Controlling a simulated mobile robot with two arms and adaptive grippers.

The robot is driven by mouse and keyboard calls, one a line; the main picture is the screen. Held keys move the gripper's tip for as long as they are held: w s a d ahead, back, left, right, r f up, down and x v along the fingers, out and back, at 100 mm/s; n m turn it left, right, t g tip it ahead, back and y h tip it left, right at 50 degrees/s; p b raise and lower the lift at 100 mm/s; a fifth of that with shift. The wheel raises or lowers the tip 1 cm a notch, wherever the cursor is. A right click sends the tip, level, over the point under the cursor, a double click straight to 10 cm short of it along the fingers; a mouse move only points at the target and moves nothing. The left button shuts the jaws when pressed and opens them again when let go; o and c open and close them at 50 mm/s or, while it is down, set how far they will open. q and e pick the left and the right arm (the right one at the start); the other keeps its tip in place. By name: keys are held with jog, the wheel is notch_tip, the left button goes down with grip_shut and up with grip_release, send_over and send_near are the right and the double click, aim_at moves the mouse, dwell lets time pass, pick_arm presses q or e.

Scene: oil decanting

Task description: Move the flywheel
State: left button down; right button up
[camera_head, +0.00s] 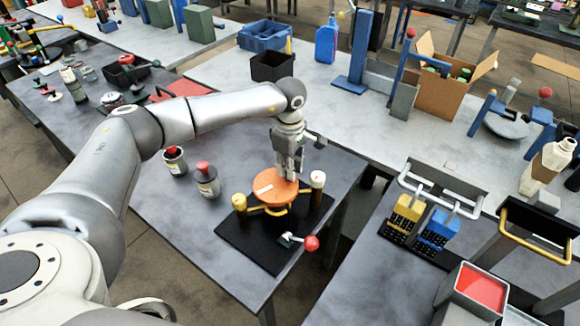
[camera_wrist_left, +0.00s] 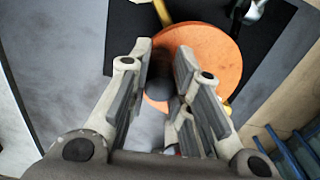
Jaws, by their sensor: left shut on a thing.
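The flywheel, an orange disc (camera_head: 268,183), sits at a yellow-armed fixture on a black base plate (camera_head: 240,245) on the near grey table. My left gripper (camera_head: 288,172) reaches down onto the disc's far side from above. In the left wrist view its fingers (camera_wrist_left: 163,62) stand on either side of a dark round part at the edge of the orange disc (camera_wrist_left: 215,58). The gripper is shut on the flywheel, though the exact contact is partly hidden by the fingers. Whether the disc is clear of the fixture cannot be told. My right gripper is not in view.
A yellow post (camera_head: 240,202), a white-topped post (camera_head: 318,181) and a red-knobbed lever (camera_head: 311,243) surround the disc. Two red-topped cans (camera_head: 206,180) (camera_head: 174,160) stand to its left. A second table with a cardboard box (camera_head: 440,92) lies beyond; its near middle is clear.

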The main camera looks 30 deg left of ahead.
pick_arm(q)
jog(key=shift+w+a+f+n+b, duration=0.25)
jog(key=shift+a+n+b, duration=0.15)
jog(key=shift+n+b, duration=0.5)
jog(key=n, duration=0.1)
jog(key=a+n+b, duration=0.1)
jog(key=shift+r+n, duration=0.25)
jog(key=shift+n, duration=0.05)
jog(key=c, duration=1.3)
grip_release()
notch_tip(320, 180, up, 12)
jog(key=shift+d, duration=0.1)
jog(key=shift+f, duration=0.1)
